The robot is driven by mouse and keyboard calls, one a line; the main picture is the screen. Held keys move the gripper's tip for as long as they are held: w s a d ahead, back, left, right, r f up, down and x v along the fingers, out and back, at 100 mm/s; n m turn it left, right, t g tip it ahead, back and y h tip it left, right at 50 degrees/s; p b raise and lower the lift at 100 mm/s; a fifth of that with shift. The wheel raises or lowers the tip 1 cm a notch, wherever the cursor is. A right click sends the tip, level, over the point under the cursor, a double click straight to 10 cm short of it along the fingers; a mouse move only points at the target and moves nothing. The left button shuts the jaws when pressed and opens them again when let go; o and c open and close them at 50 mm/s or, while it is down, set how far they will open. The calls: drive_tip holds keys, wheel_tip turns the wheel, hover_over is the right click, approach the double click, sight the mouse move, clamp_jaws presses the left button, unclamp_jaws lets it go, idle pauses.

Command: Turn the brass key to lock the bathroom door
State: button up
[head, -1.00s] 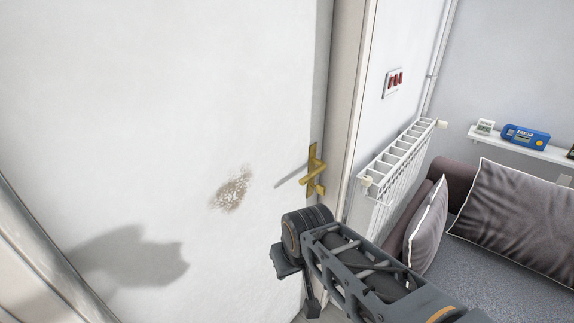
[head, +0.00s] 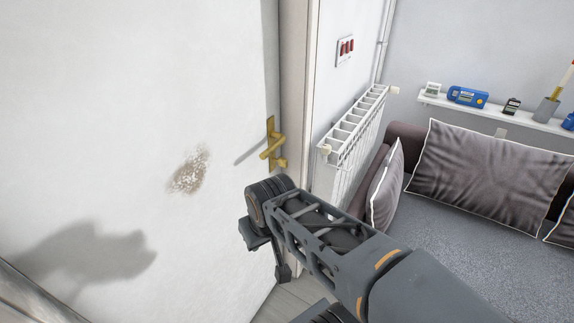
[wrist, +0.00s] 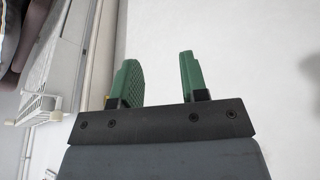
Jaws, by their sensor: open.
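The white bathroom door (head: 120,90) fills the left of the head view and looks shut against its frame. A brass lever handle (head: 270,150) on a brass plate is near its right edge. A small brass piece (head: 281,163) low on the plate may be the key; it is too small to be sure. My gripper (wrist: 158,60) shows in the wrist view with two green fingers apart and nothing between them, facing a white surface. A sliver of yellow shows beside the left finger, mostly hidden. In the head view my arm's end is below the handle; its fingers cannot be made out.
A white radiator (head: 352,130) is on the wall right of the door frame (head: 299,90), under a red switch panel (head: 345,50). A grey sofa (head: 460,225) with cushions stands at the right. A shelf (head: 500,117) holds small items, including a blue device (head: 467,96).

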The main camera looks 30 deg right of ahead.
drive_tip(key=w+d+f+m+g+b, duration=0.1)
drive_tip(key=d+f+m+g+b, duration=0.1)
drive_tip(key=d+f+m+b, duration=0.45)
drive_tip(key=m+t+y+b, duration=0.2)
drive_tip(key=m+t+y, duration=0.6)
drive_tip(key=m+t, duration=1.15)
approach(283, 167)
drive_tip(key=w+a+r+m+g, duration=0.1)
drive_tip(key=w+r, duration=0.1)
drive_tip(key=w, duration=0.1)
drive_tip(key=w+r+m+g, duration=0.2)
drive_tip(key=w, duration=0.1)
drive_tip(key=w+a+r+m+g, duration=0.1)
drive_tip(key=w+g, duration=0.1)
drive_tip(key=w, duration=0.1)
drive_tip(key=shift+w+a+r+m, duration=0.1)
drive_tip(key=shift+a+r+m, duration=0.2)
drive_tip(key=shift+a+r, duration=0.1)
drive_tip(key=shift+c, duration=0.3)
clamp_jaws()
